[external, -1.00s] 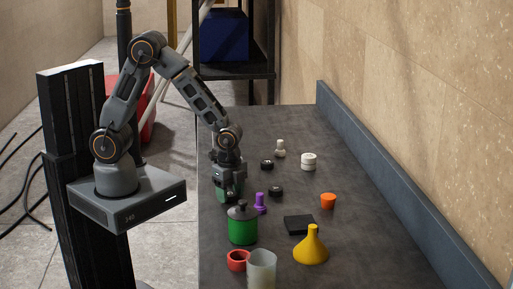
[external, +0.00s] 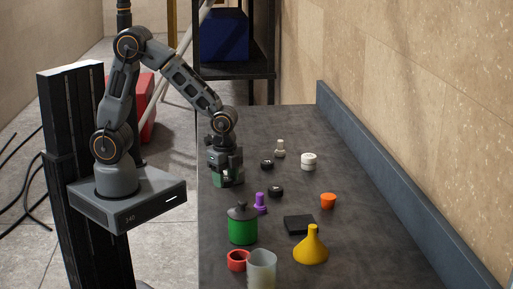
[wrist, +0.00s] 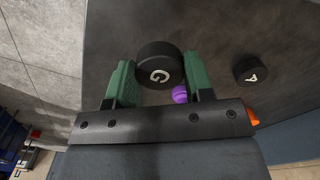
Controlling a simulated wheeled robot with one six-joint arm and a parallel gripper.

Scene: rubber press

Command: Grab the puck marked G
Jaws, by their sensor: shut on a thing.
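The black puck marked G (wrist: 160,62) sits between the two green fingers of my gripper (wrist: 161,80) in the wrist view, its white letter facing the camera. My gripper is shut on it. In the external view my gripper (external: 226,180) points down above the left side of the dark table, and the puck in it is hidden or too small to make out. Another black puck, marked A (wrist: 251,70), lies to the right in the wrist view, apart from the fingers.
Two black pucks (external: 267,164) (external: 276,190) lie right of my gripper. A purple piece (external: 260,203), a green pot (external: 242,230), a black block (external: 299,224) and a yellow funnel (external: 311,247) stand nearer the camera. The table's right side is mostly clear.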

